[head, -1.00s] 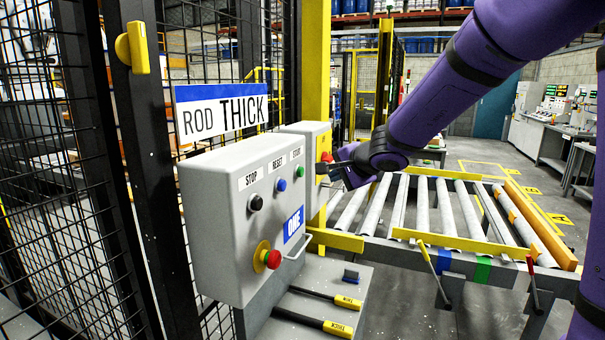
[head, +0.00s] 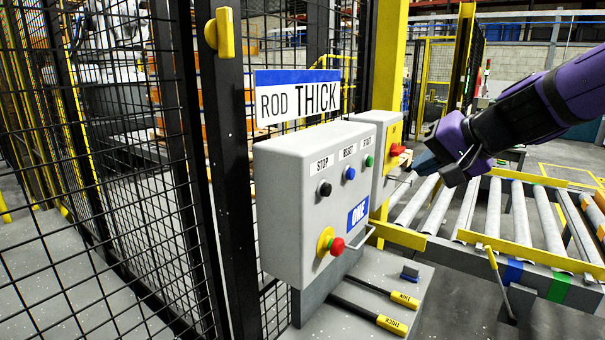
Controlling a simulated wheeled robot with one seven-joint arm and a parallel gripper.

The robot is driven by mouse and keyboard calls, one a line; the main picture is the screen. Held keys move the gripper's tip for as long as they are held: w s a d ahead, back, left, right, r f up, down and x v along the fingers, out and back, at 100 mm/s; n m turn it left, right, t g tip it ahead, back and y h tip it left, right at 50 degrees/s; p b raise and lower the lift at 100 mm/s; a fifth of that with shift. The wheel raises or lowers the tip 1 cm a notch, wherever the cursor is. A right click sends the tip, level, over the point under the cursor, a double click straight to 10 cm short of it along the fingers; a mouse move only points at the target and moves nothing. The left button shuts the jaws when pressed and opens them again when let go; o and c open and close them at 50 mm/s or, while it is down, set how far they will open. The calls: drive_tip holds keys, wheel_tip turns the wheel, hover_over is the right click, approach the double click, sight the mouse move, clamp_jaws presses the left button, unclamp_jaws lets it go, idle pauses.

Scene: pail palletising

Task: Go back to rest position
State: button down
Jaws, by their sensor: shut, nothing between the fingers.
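My gripper (head: 401,178) is at the end of my purple arm, in the right half of the head view. It is shut and empty. It appears beside the yellow-faced box with a red knob (head: 397,150), to the right of the grey control box; I cannot tell if it touches anything. The grey control box (head: 290,215) carries a black STOP button (head: 324,188), a blue RESET button (head: 349,173), a green START button (head: 369,161) and a red emergency button on a yellow collar (head: 337,246).
A black mesh fence (head: 90,200) stands on the left, with a yellow handle (head: 224,33) and a ROD THICK sign (head: 297,97). A roller conveyor (head: 493,215) is at the right.

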drive_tip(key=s+d+f+n+g+h, duration=0.1)
drive_tip(key=s+d+n+h, duration=0.1)
drive_tip(key=s, duration=0.8)
drive_tip(key=s+d+f+n+g+h, duration=0.1)
drive_tip(key=s+d+h, duration=0.3)
drive_tip(key=s, duration=0.6)
drive_tip(key=d+n+g, duration=0.1)
drive_tip(key=d, duration=0.1)
drive_tip(key=shift+s+d+f+n, duration=0.15)
drive_tip(key=shift+d+f+n, duration=0.15)
drive_tip(key=shift+d+f, duration=0.1)
